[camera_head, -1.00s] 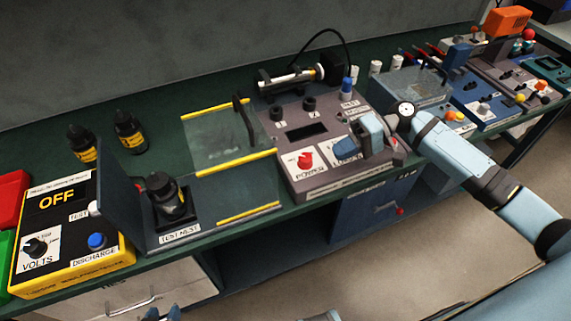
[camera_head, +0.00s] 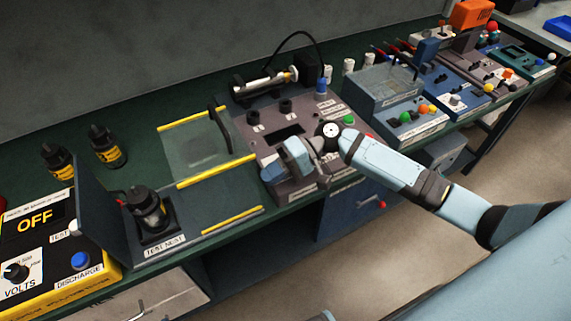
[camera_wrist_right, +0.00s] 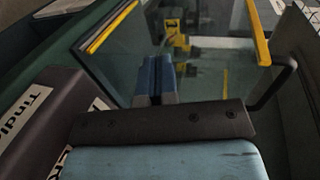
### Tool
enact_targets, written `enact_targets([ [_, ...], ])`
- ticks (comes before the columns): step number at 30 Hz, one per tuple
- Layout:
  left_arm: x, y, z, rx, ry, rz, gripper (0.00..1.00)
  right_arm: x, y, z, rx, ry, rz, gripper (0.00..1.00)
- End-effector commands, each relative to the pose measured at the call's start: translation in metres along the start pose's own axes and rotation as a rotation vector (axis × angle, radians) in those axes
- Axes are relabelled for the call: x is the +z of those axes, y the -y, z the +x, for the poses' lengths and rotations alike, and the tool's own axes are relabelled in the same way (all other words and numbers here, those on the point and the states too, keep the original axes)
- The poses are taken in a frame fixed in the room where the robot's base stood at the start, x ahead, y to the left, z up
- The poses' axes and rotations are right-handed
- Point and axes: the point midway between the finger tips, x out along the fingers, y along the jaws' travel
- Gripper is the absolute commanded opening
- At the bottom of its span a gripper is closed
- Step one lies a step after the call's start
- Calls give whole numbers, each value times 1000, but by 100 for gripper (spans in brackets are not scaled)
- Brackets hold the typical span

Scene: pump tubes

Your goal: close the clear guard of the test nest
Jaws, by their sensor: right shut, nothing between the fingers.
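The test nest (camera_head: 190,219) is a dark grey base with an upright side wall at its left and a yellow strip along its front. A black capped part (camera_head: 148,212) stands upright in it. The clear guard (camera_head: 196,150) lies back behind the nest, edged by yellow strips, with a black handle (camera_head: 219,130) at its right. The nest is uncovered. My right gripper (camera_head: 272,172) is shut and empty, right of the guard and apart from the handle. The right wrist view shows its blue fingertips (camera_wrist_right: 156,78) together, with the guard's handle (camera_wrist_right: 275,88) at the right.
The grey console (camera_head: 283,133) with knobs and a display stands right of the guard, below my right arm. The yellow OFF box (camera_head: 72,293) stands left of the nest. Two black bottles (camera_head: 107,146) stand behind. Some free bench lies behind the guard.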

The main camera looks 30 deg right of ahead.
Motion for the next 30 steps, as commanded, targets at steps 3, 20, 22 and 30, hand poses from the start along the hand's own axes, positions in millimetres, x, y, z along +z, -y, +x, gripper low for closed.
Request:
enact_targets([
  [3, 1, -1, 0, 0, 1, -2, 43, 0, 2, 4, 0, 1, 0, 0],
  [20, -8, -2, -4, 0, -10, -1, 43, 0, 11, 25, -3, 1, -1, 0],
  [22, -11, -2, -6, -1, -15, 1, 43, 0, 16, 39, -4, 2, -2, 0],
  [30, -14, -1, -12, -3, -13, 15, 43, 0, 37, 106, -4, 2, -1, 0],
])
